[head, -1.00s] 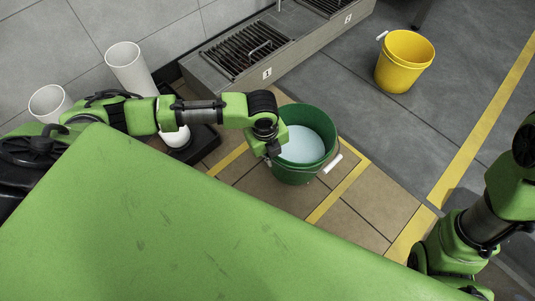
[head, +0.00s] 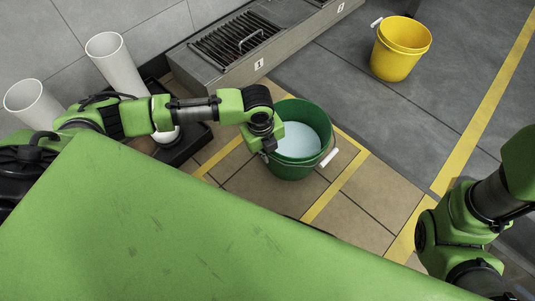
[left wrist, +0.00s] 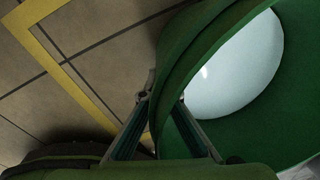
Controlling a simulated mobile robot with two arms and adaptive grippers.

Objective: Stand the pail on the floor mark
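The green pail (head: 290,171) holds pale liquid and looks upright in the head view, its white-gripped wire handle hanging to the right. It stands within or over a yellow-taped outline (head: 338,186) on brown tiles; I cannot tell whether its base touches the floor. My left gripper (head: 268,150) is at the pail's left rim. In the left wrist view its fingers (left wrist: 162,98) close in on the pail's wall (left wrist: 188,50), one outside and one over the inner side, so it looks shut on the rim. My right arm shows at the right; its gripper is out of view.
A yellow pail (head: 397,62) stands on grey floor at the back right. A low metal unit with grates (head: 238,50) lies behind the green pail. White cylinders (head: 115,62) stand at the left. A yellow line (head: 485,115) crosses the right floor.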

